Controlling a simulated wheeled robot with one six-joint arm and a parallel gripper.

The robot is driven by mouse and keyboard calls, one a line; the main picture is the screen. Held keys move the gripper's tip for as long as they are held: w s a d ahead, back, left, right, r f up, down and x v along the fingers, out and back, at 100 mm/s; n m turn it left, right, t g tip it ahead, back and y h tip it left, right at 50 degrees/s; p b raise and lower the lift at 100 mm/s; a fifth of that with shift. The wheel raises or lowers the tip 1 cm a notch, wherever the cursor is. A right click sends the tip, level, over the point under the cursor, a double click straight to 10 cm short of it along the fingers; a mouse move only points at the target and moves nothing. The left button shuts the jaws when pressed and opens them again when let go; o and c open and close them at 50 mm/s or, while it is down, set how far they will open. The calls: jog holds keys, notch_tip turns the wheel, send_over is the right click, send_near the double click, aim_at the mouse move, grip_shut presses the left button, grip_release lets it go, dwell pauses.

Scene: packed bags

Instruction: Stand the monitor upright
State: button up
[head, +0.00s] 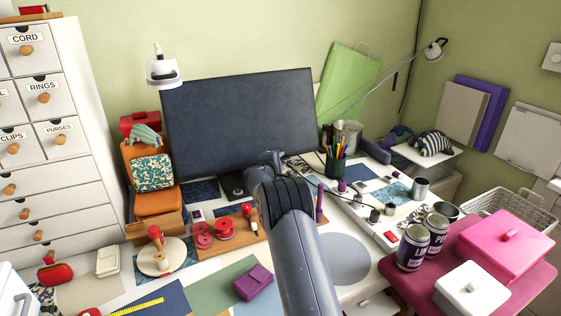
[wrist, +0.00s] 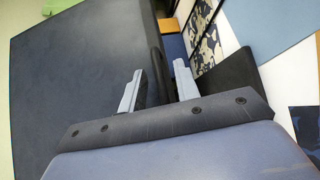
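The monitor (head: 235,115) is a wide dark panel at the back of the white desk, near the wall. It looks tilted in the head view, and its dark foot (head: 232,186) shows under the lower edge. In the wrist view the panel (wrist: 75,85) fills the left side. My gripper (head: 272,157) is at the panel's lower edge, right of the foot. In the wrist view my two fingers (wrist: 160,85) are apart, with the dark edge of the panel showing between and behind them. I cannot tell whether they touch it.
A pencil cup (head: 335,162) and tins stand close on the right. A white lamp (head: 164,70) hangs at the panel's upper left. An orange chair-like stand (head: 158,200) with a patterned pouch is on the left. Red spools (head: 225,228) lie on a board in front.

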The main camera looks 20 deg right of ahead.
jog(key=shift+c, duration=0.3)
grip_shut()
jog(key=shift+f, duration=0.1)
